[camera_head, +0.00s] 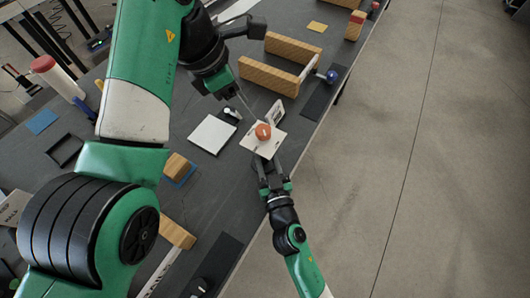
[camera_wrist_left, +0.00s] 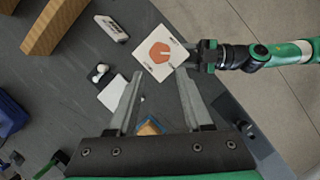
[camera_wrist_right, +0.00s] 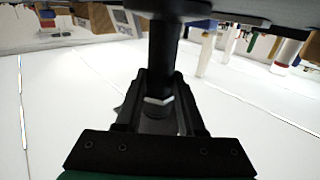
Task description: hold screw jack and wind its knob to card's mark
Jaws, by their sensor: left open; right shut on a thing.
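The screw jack's orange knob (camera_head: 263,132) sits on a white square plate (camera_head: 252,145). In the left wrist view the knob (camera_wrist_left: 159,53) looks six-sided with a pale mark, and the plate (camera_wrist_left: 146,56) has small dark print. My right gripper (camera_head: 270,180) is shut on the jack below the plate; in the right wrist view its fingers (camera_wrist_right: 158,100) close around a dark upright post (camera_wrist_right: 164,50). My left gripper (camera_wrist_left: 158,78) is open, with its fingertips close to the plate and knob but not around the knob. A small white card (camera_head: 275,112) stands just behind the knob.
A white square pad (camera_head: 211,133) lies left of the jack, with a small black-and-white item (camera_head: 231,113) beside it. Wooden blocks (camera_head: 268,77) stand behind. A blue ball-ended part (camera_head: 332,76) lies near the table's right edge; open floor lies beyond.

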